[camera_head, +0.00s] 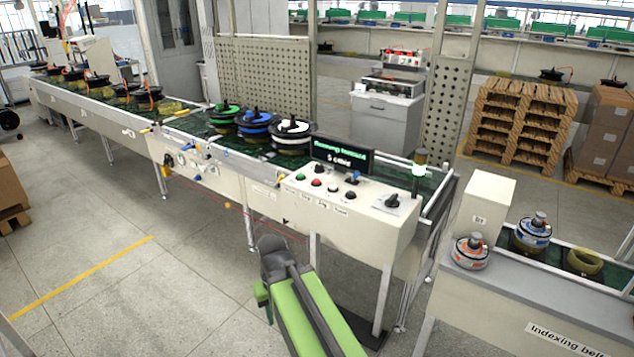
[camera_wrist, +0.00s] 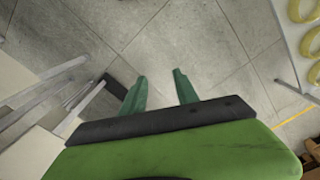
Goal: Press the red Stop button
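The red Stop button (camera_head: 316,182) sits on the sloped top of the cream control panel (camera_head: 350,222) in the head view. My green arm reaches up from the bottom of the head view and ends below and in front of the panel. My gripper (camera_wrist: 159,84) shows in the wrist view with two green fingers apart and nothing between them. It points at the floor, clear of the button, which is outside the wrist view.
A display (camera_head: 342,155) stands behind the buttons, and a rotary knob (camera_head: 392,202) sits at the panel's right end. A lit signal lamp (camera_head: 419,170) rises behind it. The conveyor (camera_head: 100,112) runs away to the left. The indexing belt (camera_head: 520,300) is at right. Floor at lower left is open.

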